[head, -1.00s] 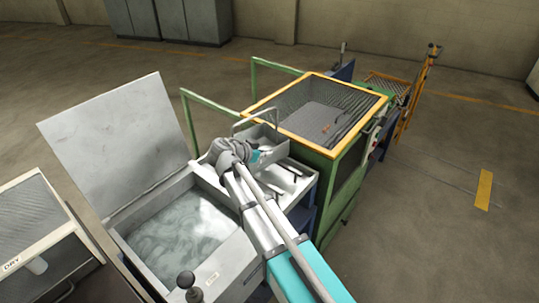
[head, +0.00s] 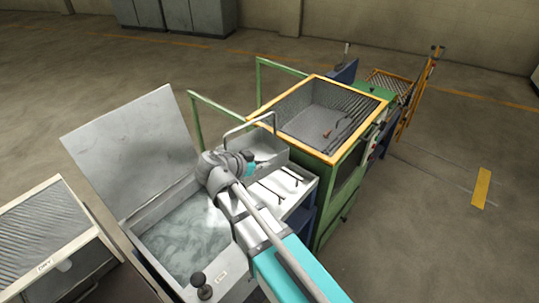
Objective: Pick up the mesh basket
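The mesh basket (head: 270,152) is a grey open-topped box with a tall hoop handle (head: 248,124). It is at the back of the white side table, beside the furnace-like cabinet. My gripper (head: 247,160) is at the left part of the basket, below the hoop in the picture. My grey wrist and the end of my arm cover the basket's near left side. The fingertips are too small and too hidden to tell whether they are open, shut or touching the basket.
A tank (head: 190,240) of cloudy liquid with a raised lid (head: 130,150) stands to the left. A green and yellow-framed cabinet (head: 325,150) with a mesh top adjoins the table on the right. Thin dark rods (head: 272,190) lie on the white table (head: 262,205).

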